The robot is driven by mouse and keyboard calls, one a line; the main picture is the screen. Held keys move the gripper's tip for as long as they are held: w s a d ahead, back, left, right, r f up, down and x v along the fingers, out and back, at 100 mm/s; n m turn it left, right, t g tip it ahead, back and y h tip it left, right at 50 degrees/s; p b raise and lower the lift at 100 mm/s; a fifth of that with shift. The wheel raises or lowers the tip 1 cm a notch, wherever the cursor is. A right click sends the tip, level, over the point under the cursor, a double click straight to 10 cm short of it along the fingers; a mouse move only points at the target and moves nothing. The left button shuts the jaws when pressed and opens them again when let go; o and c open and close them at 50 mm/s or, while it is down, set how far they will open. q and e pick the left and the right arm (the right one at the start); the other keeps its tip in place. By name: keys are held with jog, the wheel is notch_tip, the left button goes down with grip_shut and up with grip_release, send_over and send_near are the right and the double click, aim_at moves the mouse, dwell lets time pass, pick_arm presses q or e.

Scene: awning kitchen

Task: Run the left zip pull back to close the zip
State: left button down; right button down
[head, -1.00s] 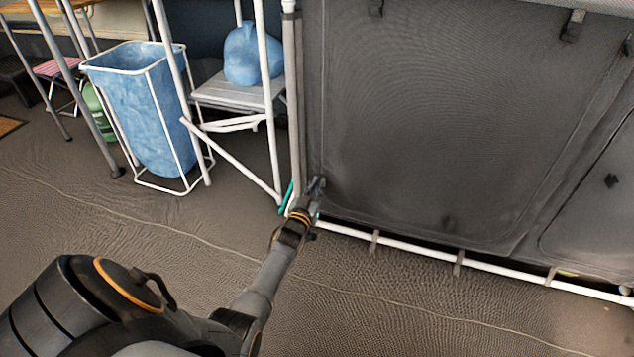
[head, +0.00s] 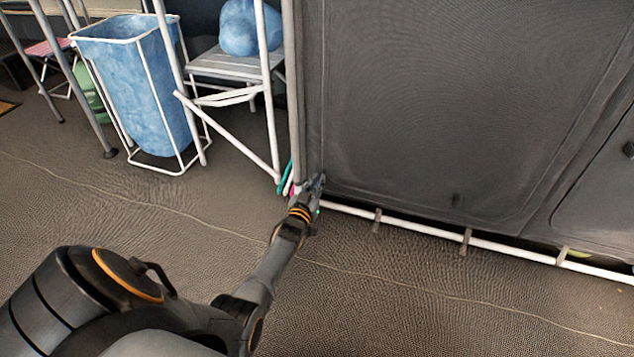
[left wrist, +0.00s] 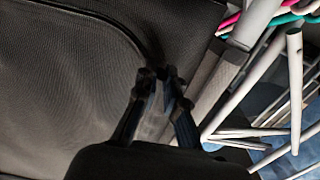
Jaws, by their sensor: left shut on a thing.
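My left gripper (head: 315,187) is at the lower left corner of the dark grey fabric door panel (head: 440,110), close to the white bottom rail. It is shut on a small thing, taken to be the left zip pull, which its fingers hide. In the left wrist view the gripper fingers (left wrist: 162,90) come together at the curved zip line along the edge of the fabric panel (left wrist: 60,80). The zip line (left wrist: 135,42) shows as a dark curve there. My right gripper is in neither view.
A white bottom rail (head: 420,227) runs along the fabric unit. Left of it stand a white-framed stand with a grey shelf (head: 235,63) and a blue bag in a white frame (head: 135,80). Pink and teal pieces lie by the frame's foot (head: 285,178). The floor in front is clear.

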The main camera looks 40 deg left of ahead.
pick_arm(q)
jog(key=c, duration=1.4)
grip_release()
notch_tip(320, 180, up, 10)
jog(key=shift+r, duration=0.1)
